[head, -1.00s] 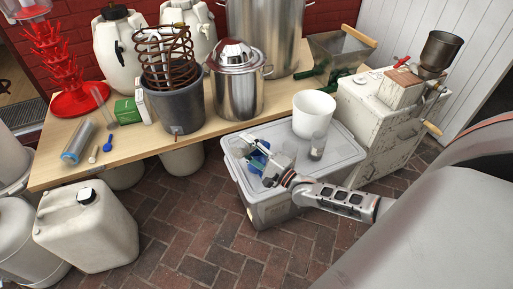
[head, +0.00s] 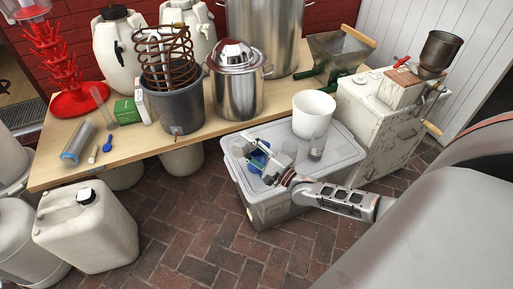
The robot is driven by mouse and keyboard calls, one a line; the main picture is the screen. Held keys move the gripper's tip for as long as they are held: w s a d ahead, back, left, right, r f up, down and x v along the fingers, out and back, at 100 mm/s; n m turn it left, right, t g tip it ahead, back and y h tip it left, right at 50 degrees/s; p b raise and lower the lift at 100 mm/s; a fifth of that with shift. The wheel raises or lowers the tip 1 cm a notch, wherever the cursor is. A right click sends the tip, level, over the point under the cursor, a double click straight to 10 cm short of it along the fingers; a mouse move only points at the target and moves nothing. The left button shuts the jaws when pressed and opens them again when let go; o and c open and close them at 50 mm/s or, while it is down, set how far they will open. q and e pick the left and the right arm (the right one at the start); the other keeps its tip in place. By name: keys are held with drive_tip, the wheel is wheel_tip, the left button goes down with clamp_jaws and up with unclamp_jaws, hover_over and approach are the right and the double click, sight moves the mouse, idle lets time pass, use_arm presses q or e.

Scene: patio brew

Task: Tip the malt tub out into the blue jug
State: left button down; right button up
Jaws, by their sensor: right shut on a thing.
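The blue jug (head: 256,161) stands on the lid of the grey storage box in the head view, partly hidden behind my right gripper. My right gripper (head: 268,160) is over the left part of the lid, right at the jug. It is shut on a small greyish see-through tub (head: 284,159), which looks like the malt tub. The tub is beside the jug and looks tilted; its mouth and contents are too small to make out. My left gripper is not in view.
The grey storage box (head: 283,212) also carries a white bucket (head: 313,113) and a clear beaker (head: 317,149) to the right. A wooden table (head: 62,174) with pots stands behind. A white cabinet (head: 372,130) with a mill is at right.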

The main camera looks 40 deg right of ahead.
drive_tip(key=shift+d+r+m, duration=0.15)
drive_tip(key=shift+m, duration=0.15)
idle(0.5)
drive_tip(key=shift+d+r+m, duration=0.15)
drive_tip(key=shift+m, duration=0.25)
idle(0.5)
drive_tip(key=shift+w+d+r+m+p, duration=0.1)
drive_tip(key=shift+d+r+m+p, duration=0.15)
drive_tip(key=shift+m, duration=0.35)
idle(1.7)
